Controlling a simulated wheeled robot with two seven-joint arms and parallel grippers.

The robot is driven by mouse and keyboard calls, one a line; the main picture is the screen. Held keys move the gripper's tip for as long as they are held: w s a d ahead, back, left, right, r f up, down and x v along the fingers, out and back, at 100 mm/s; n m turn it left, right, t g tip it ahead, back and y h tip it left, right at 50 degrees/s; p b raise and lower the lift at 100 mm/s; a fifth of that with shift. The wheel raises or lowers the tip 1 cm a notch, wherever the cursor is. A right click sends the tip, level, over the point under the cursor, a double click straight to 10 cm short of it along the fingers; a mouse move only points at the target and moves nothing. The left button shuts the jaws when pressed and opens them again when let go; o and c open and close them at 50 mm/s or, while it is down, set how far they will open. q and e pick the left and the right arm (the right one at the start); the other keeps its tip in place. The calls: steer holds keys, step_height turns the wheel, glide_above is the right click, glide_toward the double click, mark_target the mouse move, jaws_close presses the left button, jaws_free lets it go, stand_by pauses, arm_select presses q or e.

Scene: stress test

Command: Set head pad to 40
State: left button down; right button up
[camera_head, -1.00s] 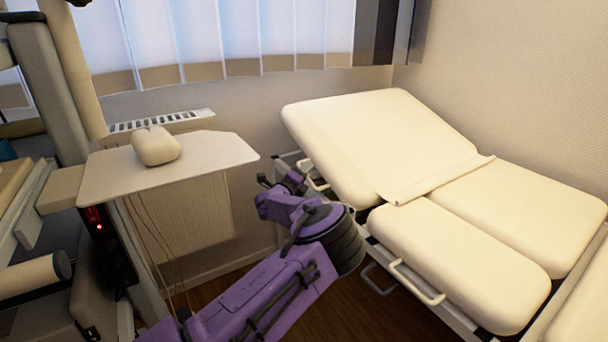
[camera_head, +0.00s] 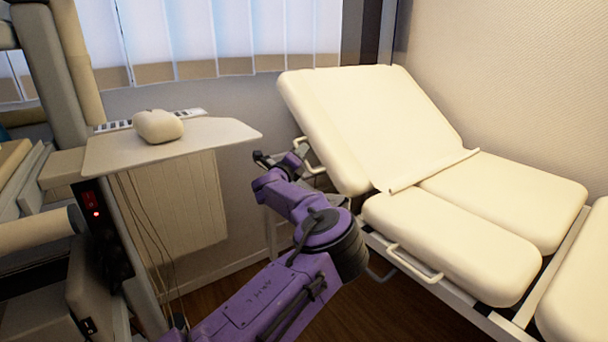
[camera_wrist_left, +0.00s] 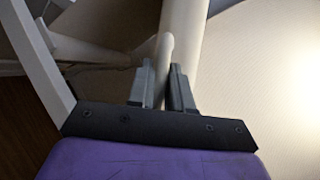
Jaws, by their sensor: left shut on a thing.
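The head pad (camera_head: 365,125) is the cream, raised end section of the treatment bed, tilted up at an angle beside the wall. A pale handle bar (camera_head: 311,152) sticks out at its left edge. My left gripper (camera_head: 298,155) is at this handle, small and partly hidden by its own wrist in the head view. In the left wrist view, the dark fingers of my left gripper (camera_wrist_left: 161,80) are shut around the pale bar (camera_wrist_left: 165,48), beside the pad's underside (camera_wrist_left: 255,70). I see no angle reading. My right gripper is out of view.
Flat seat pads (camera_head: 440,240) with a lower side handle (camera_head: 412,264) lie in front. A side tray (camera_head: 105,158) with a cream cushion (camera_head: 158,126) stands left, before a radiator (camera_head: 180,205). Thin cables hang below the tray. Some wooden floor (camera_head: 215,300) is clear.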

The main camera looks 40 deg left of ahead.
arm_select(q)
steer(key=shift+d+r+m, duration=0.3)
steer(key=shift+r, duration=0.4)
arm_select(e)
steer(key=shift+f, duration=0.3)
arm_select(q)
steer(key=c, duration=1.1)
jaws_free()
steer(key=shift+f, duration=0.1)
steer(key=v, duration=1)
steer(key=shift+s+f+p, duration=0.2)
steer(key=shift+s+p, duration=0.1)
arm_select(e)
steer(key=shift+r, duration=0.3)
